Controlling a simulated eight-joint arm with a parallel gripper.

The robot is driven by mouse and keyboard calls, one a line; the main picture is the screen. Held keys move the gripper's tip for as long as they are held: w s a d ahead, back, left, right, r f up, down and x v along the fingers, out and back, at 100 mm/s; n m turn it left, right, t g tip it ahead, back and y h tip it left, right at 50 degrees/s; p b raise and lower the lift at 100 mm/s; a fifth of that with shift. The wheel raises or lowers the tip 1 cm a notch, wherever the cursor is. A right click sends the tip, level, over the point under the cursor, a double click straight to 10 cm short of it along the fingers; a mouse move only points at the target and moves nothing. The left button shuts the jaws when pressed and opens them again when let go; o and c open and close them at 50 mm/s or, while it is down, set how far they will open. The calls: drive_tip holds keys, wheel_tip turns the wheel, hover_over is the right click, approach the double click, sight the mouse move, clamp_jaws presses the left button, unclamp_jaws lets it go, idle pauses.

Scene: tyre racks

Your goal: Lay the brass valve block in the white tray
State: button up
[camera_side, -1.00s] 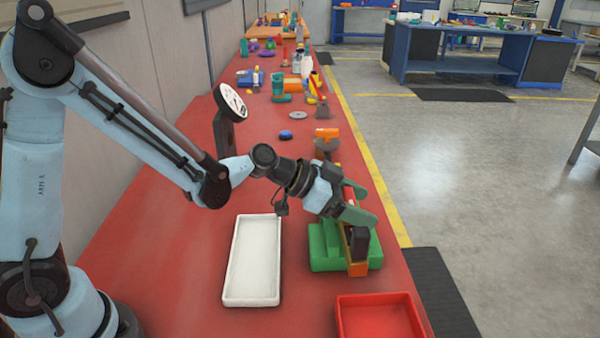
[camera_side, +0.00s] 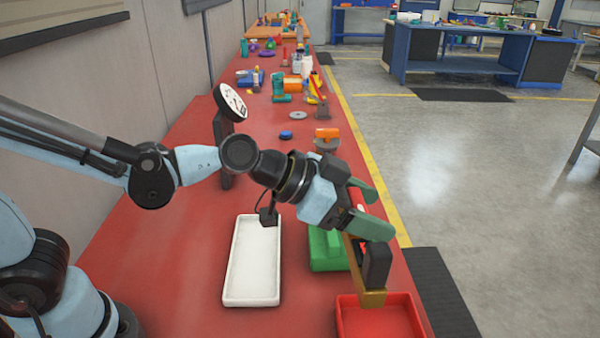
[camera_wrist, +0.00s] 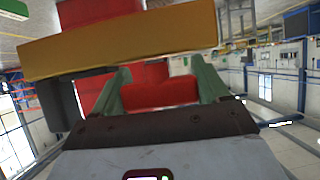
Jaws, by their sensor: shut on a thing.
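My gripper (camera_side: 384,219), with green fingers, is shut on the brass valve block (camera_side: 357,251). The block has a long brass-coloured bar, a black part on one side and a red part between the fingers. It is held tilted, apart from the green cradle and in front of that in the side view. In the wrist view the block's brass bar (camera_wrist: 120,42) crosses the top, beyond the fingertips. The white tray (camera_side: 231,268) lies empty on the red bench, left of the gripper. My gripper partly hides the block's upper end.
The green cradle (camera_side: 322,250) stands right of the white tray, partly hidden behind the block. A red tray (camera_side: 343,322) lies at the front right, below the block in the picture. A round dial on a stand (camera_side: 231,103) rises behind. Red bench around the white tray is clear.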

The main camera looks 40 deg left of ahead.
drive_tip(key=w+a+r+n+t+y, duration=0.1)
drive_tip(key=a+r+n+t+y, duration=0.25)
drive_tip(key=a, duration=0.85)
drive_tip(key=m+g+h, duration=0.4)
hover_over(240, 205)
wheel_tip(240, 205, down, 14)
drive_tip(key=shift+f, duration=2.2)
